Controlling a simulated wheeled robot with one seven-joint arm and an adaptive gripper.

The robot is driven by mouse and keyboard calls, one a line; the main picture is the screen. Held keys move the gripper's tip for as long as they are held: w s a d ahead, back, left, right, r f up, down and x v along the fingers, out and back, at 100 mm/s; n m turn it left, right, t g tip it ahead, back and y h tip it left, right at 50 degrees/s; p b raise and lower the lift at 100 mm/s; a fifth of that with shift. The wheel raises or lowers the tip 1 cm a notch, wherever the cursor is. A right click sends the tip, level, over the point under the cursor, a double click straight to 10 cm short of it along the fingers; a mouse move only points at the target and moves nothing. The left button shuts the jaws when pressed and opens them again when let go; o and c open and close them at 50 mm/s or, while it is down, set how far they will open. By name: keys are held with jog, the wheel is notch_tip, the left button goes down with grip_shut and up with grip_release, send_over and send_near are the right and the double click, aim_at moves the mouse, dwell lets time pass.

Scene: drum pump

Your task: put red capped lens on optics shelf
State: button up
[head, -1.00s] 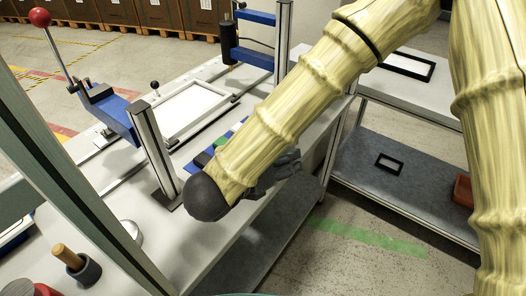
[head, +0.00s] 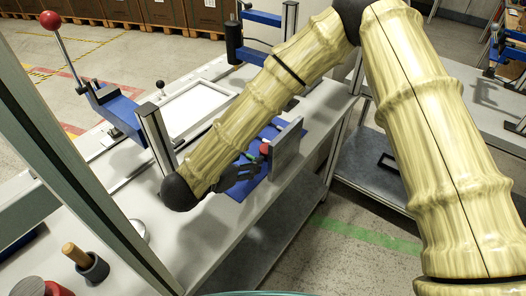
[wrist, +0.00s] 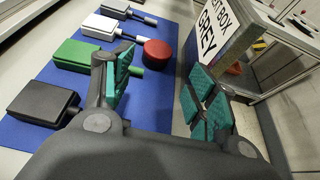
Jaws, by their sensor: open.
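A round red cap (wrist: 157,53) stands at the right edge of a blue mat (wrist: 80,90) in the wrist view; whatever is beneath it is hidden. In the head view the red piece (head: 264,148) shows small beside a grey upright panel (head: 286,150). My gripper (wrist: 162,88) is open and empty, its teal-padded fingers apart on the near side of the red cap. In the head view my gripper (head: 238,172) is low over the mat, partly behind my arm. I cannot tell which surface is the optics shelf.
Black (wrist: 45,100), green (wrist: 88,54) and white (wrist: 103,26) handled blocks lie left of the cap. A lower shelf with a black frame (head: 388,163) stands beyond a floor gap.

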aim_at(265, 150)
jog(key=p+x, duration=0.2)
jog(key=x, duration=0.4)
jog(key=shift+w+d, duration=0.2)
jog(key=shift+w, duration=0.05)
jog(key=shift+p+x, duration=0.7)
jog(key=shift+x, duration=1.5)
jog(key=shift+a+f, duration=0.1)
jog(key=shift+c, duration=0.5)
jog(key=c, duration=0.8)
jog(key=shift+c, duration=0.2)
